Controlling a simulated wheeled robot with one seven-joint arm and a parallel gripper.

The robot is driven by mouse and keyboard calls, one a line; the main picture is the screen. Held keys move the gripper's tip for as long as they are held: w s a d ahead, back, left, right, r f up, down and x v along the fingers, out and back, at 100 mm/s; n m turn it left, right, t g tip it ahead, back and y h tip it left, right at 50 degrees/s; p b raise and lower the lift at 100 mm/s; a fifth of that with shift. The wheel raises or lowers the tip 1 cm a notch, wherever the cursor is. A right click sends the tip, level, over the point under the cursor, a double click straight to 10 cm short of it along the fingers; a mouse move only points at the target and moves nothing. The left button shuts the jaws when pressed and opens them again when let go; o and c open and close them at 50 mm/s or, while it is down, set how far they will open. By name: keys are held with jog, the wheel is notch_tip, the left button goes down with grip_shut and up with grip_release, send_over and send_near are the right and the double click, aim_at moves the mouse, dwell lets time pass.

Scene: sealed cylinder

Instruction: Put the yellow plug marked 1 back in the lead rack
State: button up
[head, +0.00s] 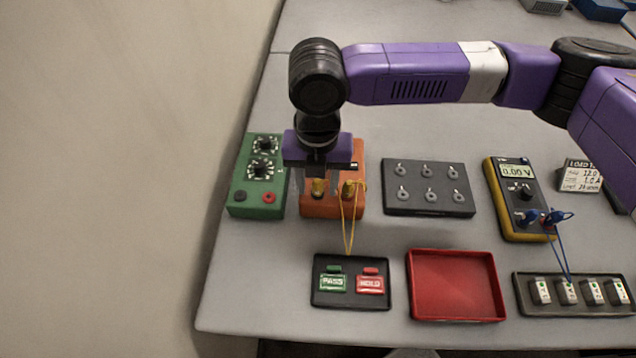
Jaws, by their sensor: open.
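My gripper (318,186) points down over the orange box (333,210) at the left of the table. Its fingers are apart, one on either side of a yellow plug (319,188) on that box; I cannot tell whether they touch it. A second yellow plug (350,189) stands just to the right. A thin yellow lead (348,235) hangs in a loop below the plugs. Their markings are too small to read. A dark grey panel with two rows of metal posts (429,208) lies to the right and looks like the lead rack; its posts appear empty.
A green box with dials (257,205) stands close left of the orange box. In front lie a black tray with PASS and HOLD tags (350,302), an empty red tray (455,285) and a black tray with white blocks (530,310). A yellow meter (515,190) with blue plugs stands right.

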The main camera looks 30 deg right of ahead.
aim_at(318, 180)
jog(key=shift+c, duration=0.4)
grip_shut()
jog(key=shift+r, duration=0.1)
dwell(0.9)
jog(key=shift+r+p, duration=2.45)
jog(key=shift+r, duration=0.5)
